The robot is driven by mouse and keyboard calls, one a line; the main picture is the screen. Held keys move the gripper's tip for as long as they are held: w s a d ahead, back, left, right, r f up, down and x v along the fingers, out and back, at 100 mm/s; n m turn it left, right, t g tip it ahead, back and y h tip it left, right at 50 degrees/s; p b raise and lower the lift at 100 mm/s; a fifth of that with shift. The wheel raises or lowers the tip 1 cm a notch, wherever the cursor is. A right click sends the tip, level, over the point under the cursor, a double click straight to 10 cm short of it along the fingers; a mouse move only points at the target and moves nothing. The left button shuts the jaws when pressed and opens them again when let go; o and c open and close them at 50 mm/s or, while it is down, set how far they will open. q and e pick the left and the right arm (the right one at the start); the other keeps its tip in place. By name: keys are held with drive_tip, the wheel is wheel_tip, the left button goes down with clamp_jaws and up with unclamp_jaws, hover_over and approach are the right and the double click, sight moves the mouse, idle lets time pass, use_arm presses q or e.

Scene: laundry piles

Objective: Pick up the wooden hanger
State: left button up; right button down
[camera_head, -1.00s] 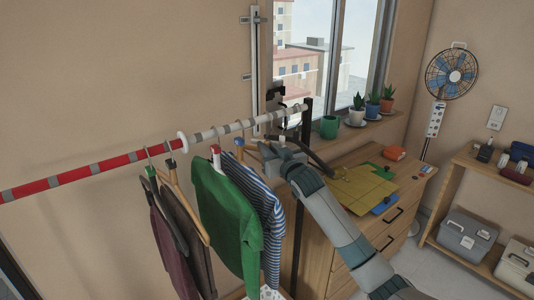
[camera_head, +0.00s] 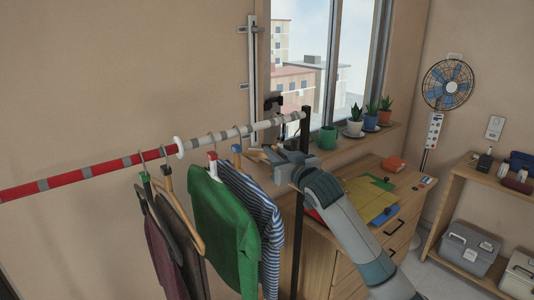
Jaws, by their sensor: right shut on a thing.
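My right gripper (camera_head: 270,154) is at the right end of the clothes rail, just below it and behind the striped shirt. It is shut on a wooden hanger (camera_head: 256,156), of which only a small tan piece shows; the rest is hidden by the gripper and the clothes. My left gripper is not in view.
The red and white rail (camera_head: 222,136) carries a green top (camera_head: 220,215), a striped shirt (camera_head: 262,205) and dark garments. A black post (camera_head: 299,200) stands at its right end. A wooden dresser (camera_head: 345,265) with folded yellow cloth (camera_head: 365,197) is to the right.

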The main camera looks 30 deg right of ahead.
drive_tip(key=s+a+b, duration=0.1)
drive_tip(key=s+b, duration=0.1)
drive_tip(key=s, duration=0.9)
drive_tip(key=shift+s+a+b, duration=0.2)
drive_tip(key=shift+s+b, duration=0.1)
drive_tip(key=shift+b, duration=0.05)
drive_tip(key=shift+f, duration=0.1)
